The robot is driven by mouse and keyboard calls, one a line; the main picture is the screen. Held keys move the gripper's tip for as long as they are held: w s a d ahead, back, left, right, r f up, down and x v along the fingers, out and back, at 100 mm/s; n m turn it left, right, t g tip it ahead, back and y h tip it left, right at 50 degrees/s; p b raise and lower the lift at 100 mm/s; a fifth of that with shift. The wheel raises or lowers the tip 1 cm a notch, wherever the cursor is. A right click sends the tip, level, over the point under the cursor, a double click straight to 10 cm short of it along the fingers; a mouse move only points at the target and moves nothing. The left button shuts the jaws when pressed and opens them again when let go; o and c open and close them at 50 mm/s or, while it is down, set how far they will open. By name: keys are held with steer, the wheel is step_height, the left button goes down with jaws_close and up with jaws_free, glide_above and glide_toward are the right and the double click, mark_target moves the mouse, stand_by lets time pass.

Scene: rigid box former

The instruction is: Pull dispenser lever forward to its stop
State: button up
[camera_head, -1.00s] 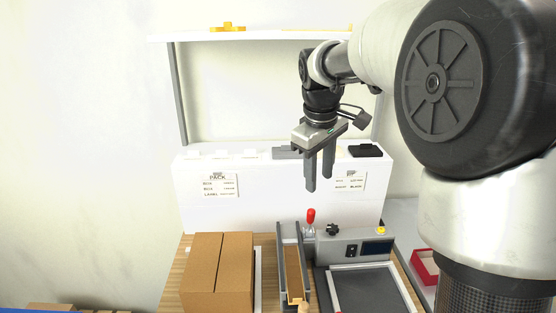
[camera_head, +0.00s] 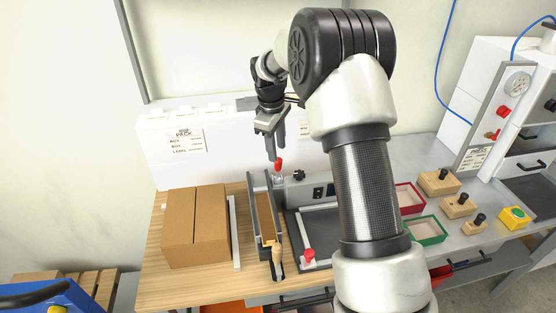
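A lever with a red knob (camera_head: 278,164) stands upright at the back end of a narrow grey channel dispenser (camera_head: 254,205), beside a grey control box (camera_head: 305,188). A brown strip lies in the channel, with a tan wooden piece (camera_head: 277,258) at its front end. My gripper (camera_head: 275,154) points down just above and behind the red knob. Its two fingers look apart with nothing between them. Whether a finger touches the knob cannot be told from this view.
A brown cardboard box (camera_head: 195,225) stands left of the dispenser. A dark plate (camera_head: 318,224) and another red knob (camera_head: 309,255) lie to the right. Red and green trays (camera_head: 426,229), wooden blocks (camera_head: 438,182) and a yellow button box (camera_head: 514,217) are further right.

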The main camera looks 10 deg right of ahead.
mark_target(278, 172)
steer(key=f, duration=0.6)
steer(key=shift+w+d+f, duration=0.15)
steer(key=shift+w+d, duration=0.1)
steer(key=shift+w, duration=0.15)
jaws_close()
